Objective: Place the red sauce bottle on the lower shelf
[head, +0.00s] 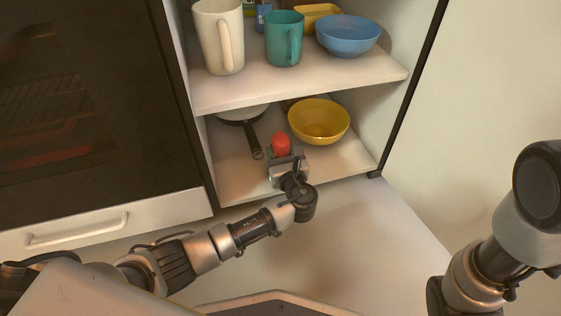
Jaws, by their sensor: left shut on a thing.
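The red sauce bottle (281,142) shows as a red rounded shape at the lower shelf (235,180), near the shelf's front. My left gripper (284,160) is at the lower shelf opening, shut on the red bottle, and hides the bottle's lower part. I cannot tell whether the bottle touches the shelf. My right arm is at the right edge; its gripper is not in view.
A yellow bowl (319,121) stands right behind the bottle, and a dark-handled pan (250,130) lies to its left. The upper shelf (300,84) above holds a white pitcher (219,40), a teal mug (283,40) and a blue bowl (348,38). The lower shelf's front right is clear.

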